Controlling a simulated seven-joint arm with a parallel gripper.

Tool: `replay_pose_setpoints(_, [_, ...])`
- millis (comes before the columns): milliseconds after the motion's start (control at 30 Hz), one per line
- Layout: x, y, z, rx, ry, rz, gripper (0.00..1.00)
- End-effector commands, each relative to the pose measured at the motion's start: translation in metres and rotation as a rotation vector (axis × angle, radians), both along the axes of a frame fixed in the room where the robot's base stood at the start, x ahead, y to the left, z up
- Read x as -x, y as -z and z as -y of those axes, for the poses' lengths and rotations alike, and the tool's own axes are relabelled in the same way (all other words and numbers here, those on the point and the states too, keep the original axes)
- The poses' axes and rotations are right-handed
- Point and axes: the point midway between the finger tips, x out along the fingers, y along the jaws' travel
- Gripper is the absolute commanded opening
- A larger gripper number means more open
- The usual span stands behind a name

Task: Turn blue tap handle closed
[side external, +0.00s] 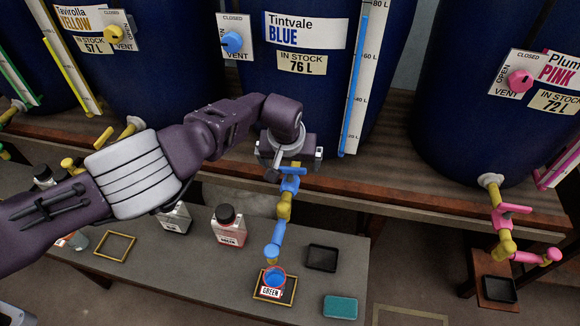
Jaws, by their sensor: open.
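The blue tap has a blue handle (289,181) above a brass body (284,206) and a blue spout (274,240). It sits in front of the dark blue vat labelled "Tintvale BLUE" (305,30). My gripper (290,163) is open at the upper end of the tap, right by the handle. Whether its fingers touch or straddle the handle I cannot tell. A small cup with blue contents (274,275) and a label reading "GREEN" stands under the spout, in a yellow frame (291,294). My gripper hides where the tap meets the vat.
A red-filled bottle (229,228) and another bottle (175,219) stand left of the tap on the grey bench. A black tray (322,257) and a teal pad (340,307) lie to the right. A pink tap (503,225) is at far right. A wooden shelf edge (400,198) runs behind.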

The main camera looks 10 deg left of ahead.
Motion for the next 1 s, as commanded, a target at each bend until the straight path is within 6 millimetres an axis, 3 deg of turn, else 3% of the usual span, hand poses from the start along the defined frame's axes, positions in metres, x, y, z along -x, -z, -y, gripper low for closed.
replay_pose_setpoints(200, [-0.015,0.035,-0.003,-0.002,-0.001,0.001,0.98])
replay_pose_setpoints(533, [-0.018,0.042,-0.004,0.0,-0.001,-0.001,0.98])
replay_pose_setpoints(833, [-0.018,0.042,-0.004,0.0,-0.001,-0.001,0.39])
replay_pose_setpoints(1000, [-0.019,0.04,-0.004,0.005,0.041,-0.001,0.36])
